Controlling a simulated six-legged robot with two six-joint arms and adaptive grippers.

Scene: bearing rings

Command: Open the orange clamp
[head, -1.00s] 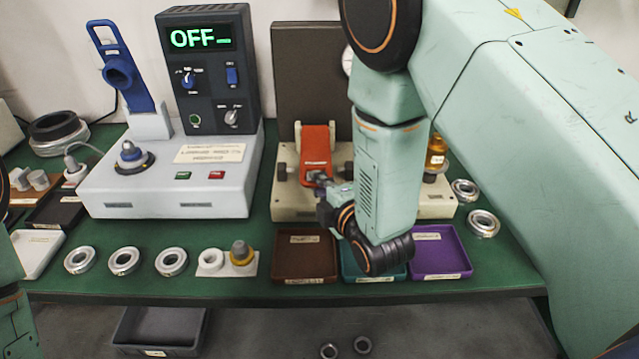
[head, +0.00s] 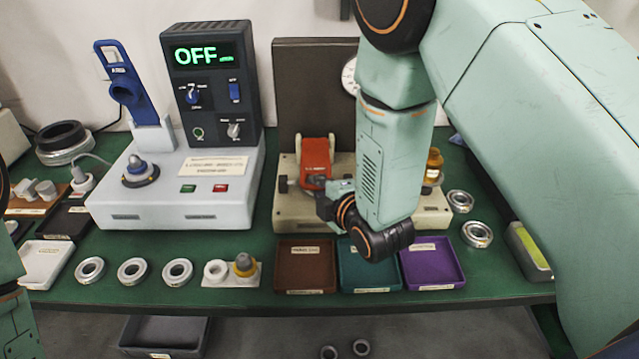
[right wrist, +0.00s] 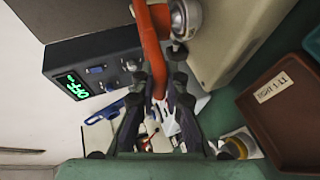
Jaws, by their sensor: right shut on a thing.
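The orange clamp (head: 317,158) stands on the beige fixture (head: 293,208) at the middle of the bench, in front of a dark upright panel. My right gripper (head: 320,184) is at the clamp's near end and shut on its lever. In the right wrist view, the orange lever (right wrist: 151,45) runs down between the two dark fingers of my right gripper (right wrist: 158,88). The fingers and wrist hide part of the lever's end. My left gripper is not in view; only a piece of my left arm shows at the left edge.
Brown (head: 305,266), teal (head: 368,277) and purple (head: 432,265) trays lie in front of the fixture, below my right wrist. A grey-white machine (head: 130,205) with an OFF display (head: 205,55) stands to the left. Several metal rings (head: 133,271) lie along the front edge.

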